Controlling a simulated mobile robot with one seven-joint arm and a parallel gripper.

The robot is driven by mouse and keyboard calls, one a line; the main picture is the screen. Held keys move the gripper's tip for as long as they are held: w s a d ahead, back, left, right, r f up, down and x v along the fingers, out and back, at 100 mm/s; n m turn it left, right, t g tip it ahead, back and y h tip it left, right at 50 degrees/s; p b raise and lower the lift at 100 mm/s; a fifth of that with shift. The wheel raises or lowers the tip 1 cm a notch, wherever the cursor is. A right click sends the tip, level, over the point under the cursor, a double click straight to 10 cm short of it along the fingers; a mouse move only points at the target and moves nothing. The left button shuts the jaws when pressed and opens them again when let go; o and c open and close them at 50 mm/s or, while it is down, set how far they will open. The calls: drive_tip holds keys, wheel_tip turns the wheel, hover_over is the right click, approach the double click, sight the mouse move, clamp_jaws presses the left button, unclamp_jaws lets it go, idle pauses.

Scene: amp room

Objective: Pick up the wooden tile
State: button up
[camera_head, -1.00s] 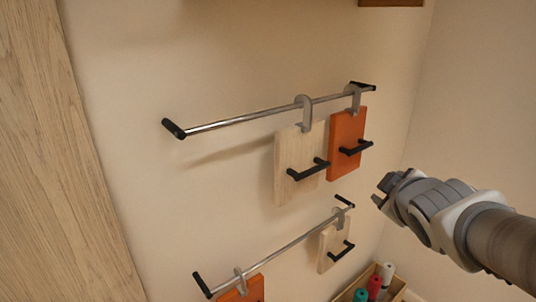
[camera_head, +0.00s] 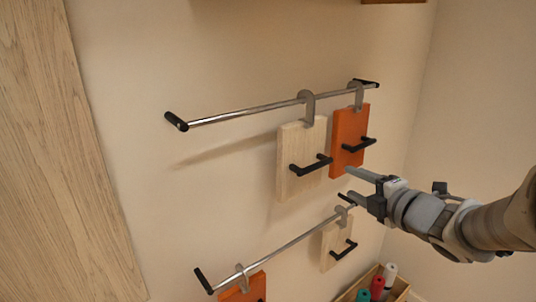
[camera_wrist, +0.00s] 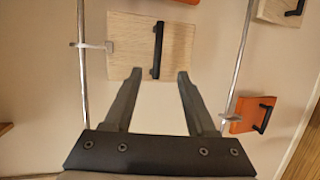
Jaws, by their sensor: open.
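Two pale wooden tiles with black bar handles hang by grey hooks. The larger wooden tile (camera_head: 291,142) is on the upper rail, left of an orange tile. The smaller wooden tile (camera_head: 330,238) is on the lower rail. My gripper (camera_head: 347,184) is open and empty, in front of the wall, below the upper orange tile and right of the larger wooden tile. In the wrist view, the larger wooden tile (camera_wrist: 182,58) is ahead, its handle (camera_wrist: 157,50) lined up between the fingertips (camera_wrist: 159,75). No contact shows. The smaller tile (camera_wrist: 274,10) is partly cut off there.
Upper orange tile (camera_head: 348,133) hangs close beside the larger wooden tile. Upper rail (camera_head: 240,117) and lower rail (camera_head: 290,246) project from the wall. Lower orange tile (camera_head: 243,291) hangs at lower left. A box of coloured rolls (camera_head: 377,287) stands below. A wooden panel (camera_head: 55,150) is at left.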

approach(319, 166)
drive_tip(key=f+x, duration=0.1)
drive_tip(key=x, duration=0.4)
drive_tip(key=shift+r+p+x, duration=0.2)
drive_tip(key=shift+p+x, duration=0.35)
drive_tip(key=shift+x, duration=0.85)
drive_tip(key=shift+r+p+x, duration=0.2)
drive_tip(key=shift+p+x, duration=0.3)
drive_tip(key=shift+x, duration=0.85)
drive_tip(key=shift+w, duration=0.1)
clamp_jaws()
drive_tip(key=shift+r, duration=0.1)
